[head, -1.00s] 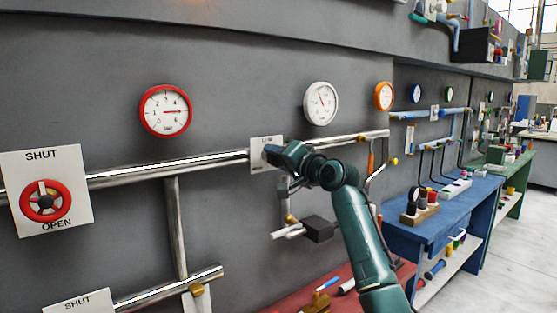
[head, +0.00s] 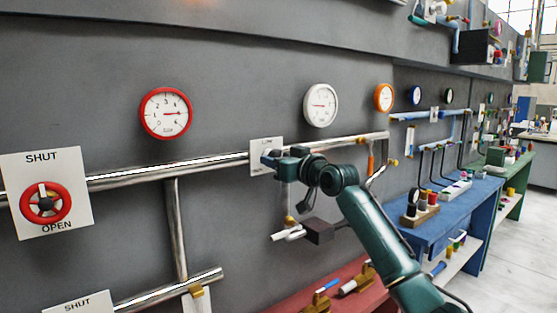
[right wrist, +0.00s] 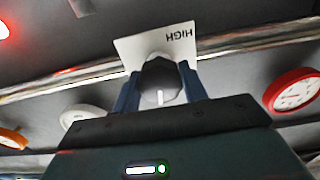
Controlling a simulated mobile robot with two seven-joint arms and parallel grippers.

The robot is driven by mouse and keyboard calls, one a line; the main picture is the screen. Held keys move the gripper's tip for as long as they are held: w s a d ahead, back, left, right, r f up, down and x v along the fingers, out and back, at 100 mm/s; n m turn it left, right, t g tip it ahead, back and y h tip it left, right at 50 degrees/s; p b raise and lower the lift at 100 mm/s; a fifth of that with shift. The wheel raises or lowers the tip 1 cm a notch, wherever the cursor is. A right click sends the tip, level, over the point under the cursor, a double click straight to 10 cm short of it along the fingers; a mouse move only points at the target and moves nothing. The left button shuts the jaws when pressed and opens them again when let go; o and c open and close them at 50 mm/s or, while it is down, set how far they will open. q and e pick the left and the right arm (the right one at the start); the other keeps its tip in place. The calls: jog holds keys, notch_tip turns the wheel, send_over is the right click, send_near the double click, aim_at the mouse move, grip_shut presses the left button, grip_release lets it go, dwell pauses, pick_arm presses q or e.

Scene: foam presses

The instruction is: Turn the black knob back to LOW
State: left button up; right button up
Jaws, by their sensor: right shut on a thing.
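The black knob (right wrist: 159,80) shows in the right wrist view between the two blue fingers of my right gripper (right wrist: 158,92), which is shut on it. Its white mark points down in that view, away from the word HIGH. The white plate (right wrist: 128,47) behind it reads HIGH upside down there. In the head view, the plate (head: 261,142) shows its upper edge with LOW partly covered, and my right gripper (head: 268,160) hides the knob. The white gauge (head: 321,105) up and right of the plate has its needle pointing left. My left gripper is out of view.
A steel pipe (head: 150,176) runs along the wall behind the plate. A red handwheel (head: 46,203) on a SHUT/OPEN plate is at the left. A red gauge (head: 166,113) hangs above the pipe. A red bench (head: 285,303) lies below, a blue bench (head: 420,232) to the right.

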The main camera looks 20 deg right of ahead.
jog(key=shift+n, duration=1.1)
jog(key=o, duration=1)
jog(key=b+v, duration=0.3)
jog(key=v, duration=1)
jog(key=shift+s+f, duration=0.1)
